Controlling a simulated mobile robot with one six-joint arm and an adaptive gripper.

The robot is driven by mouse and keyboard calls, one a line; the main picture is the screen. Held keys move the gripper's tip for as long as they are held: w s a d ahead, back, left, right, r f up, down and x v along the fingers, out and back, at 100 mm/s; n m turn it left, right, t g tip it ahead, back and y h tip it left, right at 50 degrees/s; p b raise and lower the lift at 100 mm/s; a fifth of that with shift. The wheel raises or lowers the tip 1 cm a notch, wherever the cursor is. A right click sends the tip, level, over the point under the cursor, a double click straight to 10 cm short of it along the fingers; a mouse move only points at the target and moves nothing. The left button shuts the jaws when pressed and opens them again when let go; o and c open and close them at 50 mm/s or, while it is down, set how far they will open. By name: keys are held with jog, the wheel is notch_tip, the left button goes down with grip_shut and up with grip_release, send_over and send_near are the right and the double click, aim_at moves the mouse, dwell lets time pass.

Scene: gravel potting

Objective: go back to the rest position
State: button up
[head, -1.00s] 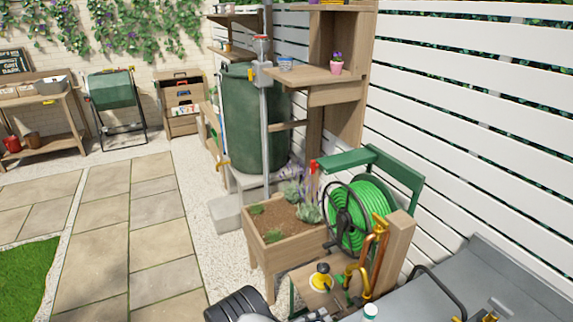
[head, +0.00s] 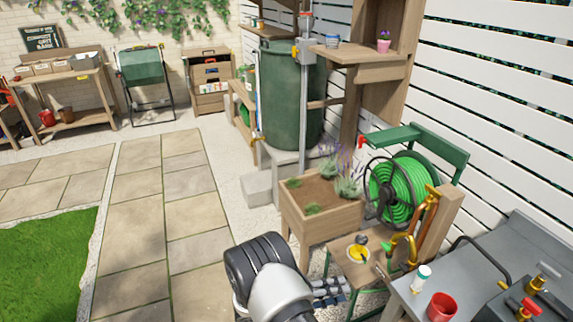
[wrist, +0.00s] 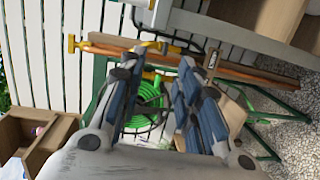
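My gripper (head: 332,290) shows in the head view at the lower middle, beyond the black and light-grey end of my arm. In the wrist view my gripper (wrist: 162,62) has its two blue-and-black fingers apart. Nothing is held between them. The green hose reel (wrist: 147,100) shows through the gap, some way behind the fingers. In the head view my gripper is low, to the left of a small wooden stand and in front of the planter.
A wooden planter (head: 325,216) stands close beyond my arm. A hose reel (head: 400,190) is by the white fence. A grey bench (head: 455,275) at the lower right bears a red pot (head: 441,307) and a white bottle (head: 420,279). The paving (head: 150,215) to the left is clear.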

jog(key=s+d+r+m+g+y, duration=0.1)
jog(key=s+d+r+g+y, duration=0.15)
jog(key=r, duration=0.45)
jog(key=s+d+r+m+g+y, duration=0.1)
jog(key=s+r+y, duration=0.15)
jog(key=r, duration=0.45)
jog(key=s+d+r+m+g+y, duration=0.1)
jog(key=s+r+g+y, duration=0.15)
jog(key=r, duration=0.35)
jog(key=s+a+r+t+y, duration=0.2)
jog(key=s+r+t+y, duration=0.1)
jog(key=s, duration=0.5)
jog(key=s+a+r+t+y, duration=0.2)
jog(key=s+r+t+y, duration=0.1)
jog(key=s+r+y, duration=0.3)
jog(key=s+r, duration=0.2)
jog(key=s, duration=0.1)
jog(key=shift+s+a+r+t, duration=0.2)
jog(key=shift+s+a+t, duration=0.1)
jog(key=shift+t, duration=0.1)
jog(key=shift+w, duration=0.1)
